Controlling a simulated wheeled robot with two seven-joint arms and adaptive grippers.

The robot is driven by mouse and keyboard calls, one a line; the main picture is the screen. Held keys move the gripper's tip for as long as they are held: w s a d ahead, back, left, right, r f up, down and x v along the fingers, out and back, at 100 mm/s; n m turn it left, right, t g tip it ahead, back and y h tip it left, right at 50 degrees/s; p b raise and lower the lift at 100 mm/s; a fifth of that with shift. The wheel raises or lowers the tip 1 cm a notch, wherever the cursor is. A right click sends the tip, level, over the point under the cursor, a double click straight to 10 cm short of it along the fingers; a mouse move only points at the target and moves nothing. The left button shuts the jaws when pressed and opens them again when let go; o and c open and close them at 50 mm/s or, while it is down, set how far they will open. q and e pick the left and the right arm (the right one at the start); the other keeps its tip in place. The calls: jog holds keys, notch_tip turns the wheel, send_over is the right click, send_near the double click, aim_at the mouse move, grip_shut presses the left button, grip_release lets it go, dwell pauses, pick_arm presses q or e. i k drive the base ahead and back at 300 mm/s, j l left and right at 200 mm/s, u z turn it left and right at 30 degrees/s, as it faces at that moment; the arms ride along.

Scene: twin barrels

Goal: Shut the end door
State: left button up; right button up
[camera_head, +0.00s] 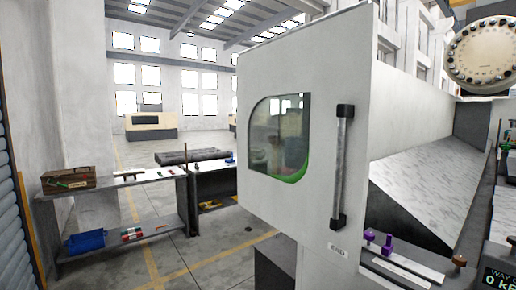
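A large white door panel (310,213) stands in the middle of the view. It has a rounded window (273,135) with a green edge low on its right side. To the right of the panel, the machine's sloped grey inner surface (425,195) is open to view, so the door appears to stand open. Neither of my grippers is in view.
Purple-topped knobs (387,245) and a dark display (497,279) sit at the lower right. A round tool disc (490,55) hangs at the upper right. A workbench (120,187) with a wooden box (68,180) and a blue bin (86,241) stands left. Floor shows between bench and door.

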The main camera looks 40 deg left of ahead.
aim_at(305, 95)
jog(key=u, duration=1.05)
